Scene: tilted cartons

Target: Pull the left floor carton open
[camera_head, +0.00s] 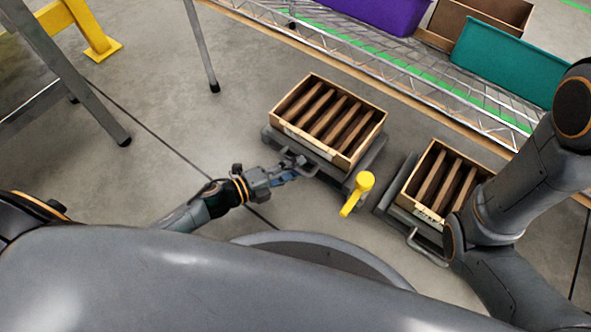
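The left floor carton (360,143) is an open-topped wooden box with several brown slats inside, sitting tilted on a dark grey base on the concrete floor. A grey handle (311,171) sticks out low at the front of its base. My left gripper (294,171) reaches in from the left, with its fingertips at the left part of that handle. The fingers are small and overlap the handle, so I cannot tell whether they are shut on it. My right arm shows at the right, but its gripper is not in view.
A second similar carton (405,200) on a dark base with its own handle stands to the right, partly behind my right arm. A yellow round-topped piece (365,181) stands between the cartons. Behind is a wire shelf (400,75) with purple and teal bins (515,62). Grey metal legs (75,80) stand at left.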

